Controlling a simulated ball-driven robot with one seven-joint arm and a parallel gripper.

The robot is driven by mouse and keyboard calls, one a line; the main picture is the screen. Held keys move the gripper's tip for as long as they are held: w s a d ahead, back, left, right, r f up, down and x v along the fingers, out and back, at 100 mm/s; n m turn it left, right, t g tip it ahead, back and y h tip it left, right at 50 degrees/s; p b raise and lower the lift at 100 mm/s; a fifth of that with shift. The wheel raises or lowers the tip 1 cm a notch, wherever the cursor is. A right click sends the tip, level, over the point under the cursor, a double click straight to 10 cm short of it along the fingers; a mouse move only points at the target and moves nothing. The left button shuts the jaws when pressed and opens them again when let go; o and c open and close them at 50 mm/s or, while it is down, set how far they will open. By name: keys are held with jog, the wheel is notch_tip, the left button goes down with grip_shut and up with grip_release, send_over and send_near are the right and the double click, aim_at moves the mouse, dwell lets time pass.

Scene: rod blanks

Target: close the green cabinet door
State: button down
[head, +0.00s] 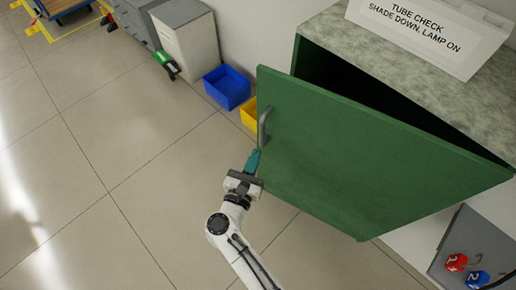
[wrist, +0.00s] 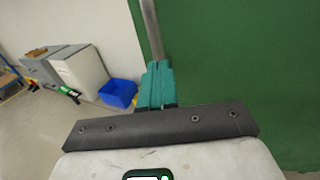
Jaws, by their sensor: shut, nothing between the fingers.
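The green cabinet door (head: 360,160) stands partly open, with a dark gap along its top between it and the cabinet (head: 420,65). Its hinge side is at the right in the head view. A grey bar handle (head: 264,127) is on its outer face near the free edge. My gripper (head: 253,160) has teal fingers, shut and empty, just below the handle. In the wrist view the fingers (wrist: 155,85) point up at the lower end of the handle (wrist: 152,30), with the green door (wrist: 235,70) filling the right. I cannot tell whether the fingertips touch the handle or door.
A blue bin (head: 227,87) and a yellow bin (head: 249,112) sit on the floor behind the door's free edge. A sign (head: 430,30) stands on the cabinet top. Red (head: 456,262) and blue (head: 477,281) numbered knobs are at lower right. The floor at left is clear.

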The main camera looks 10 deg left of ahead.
aim_at(261, 143)
jog(key=shift+x, duration=1.7)
